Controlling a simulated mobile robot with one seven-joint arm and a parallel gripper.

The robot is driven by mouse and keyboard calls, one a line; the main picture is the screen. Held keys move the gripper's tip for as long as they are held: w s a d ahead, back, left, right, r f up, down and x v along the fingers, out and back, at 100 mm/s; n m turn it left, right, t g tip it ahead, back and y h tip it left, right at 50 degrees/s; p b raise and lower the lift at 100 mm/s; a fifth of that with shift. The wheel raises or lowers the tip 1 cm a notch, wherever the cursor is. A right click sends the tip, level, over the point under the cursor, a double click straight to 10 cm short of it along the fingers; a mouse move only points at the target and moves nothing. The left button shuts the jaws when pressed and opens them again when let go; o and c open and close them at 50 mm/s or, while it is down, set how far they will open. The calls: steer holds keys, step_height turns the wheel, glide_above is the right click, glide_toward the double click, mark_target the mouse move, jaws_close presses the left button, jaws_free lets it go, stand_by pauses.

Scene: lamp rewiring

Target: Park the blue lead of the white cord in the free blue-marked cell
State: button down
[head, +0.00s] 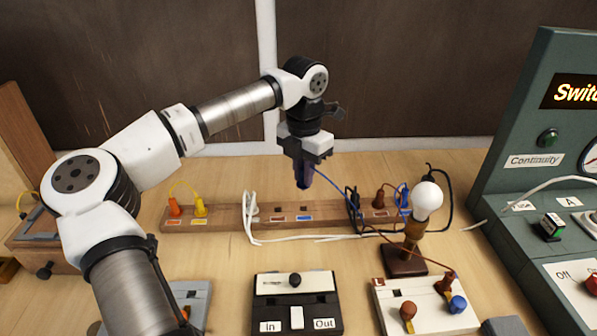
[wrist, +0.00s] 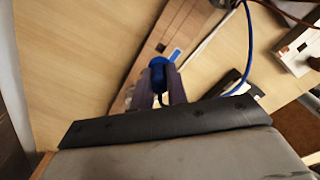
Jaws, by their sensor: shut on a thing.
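My gripper (head: 303,184) is shut on a blue lead (wrist: 157,64) and holds it above the wooden rail (head: 230,224). In the head view the fingers hide most of the lead. A thin blue wire (head: 333,184) runs from it down to the right. The blue-marked cell's label (head: 305,218) is on the rail's front, below my gripper. In the wrist view a blue mark (wrist: 175,55) shows just right of the lead. The lead appears apart from the rail. The white cord (head: 300,239) lies along the rail's front.
An orange plug (head: 175,206) and a yellow plug (head: 201,207) stand at the rail's left. A black plug (head: 353,203), a red plug (head: 379,199) and a blue plug (head: 403,196) are at its right. A bulb lamp (head: 427,199) stands nearby. A switch box (head: 297,302) is in front.

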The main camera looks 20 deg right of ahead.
steer(key=shift+f+b, duration=1.95)
steer(key=shift+f, duration=1.1)
steer(key=shift+f+b, duration=0.5)
steer(key=shift+f, duration=0.05)
steer(key=c, duration=1.3)
jaws_free()
steer(key=shift+r, duration=0.1)
step_height(320, 180, up, 14)
steer(key=shift+f+b, duration=0.15)
steer(key=shift+b, duration=0.5)
steer(key=shift+s, duration=0.15)
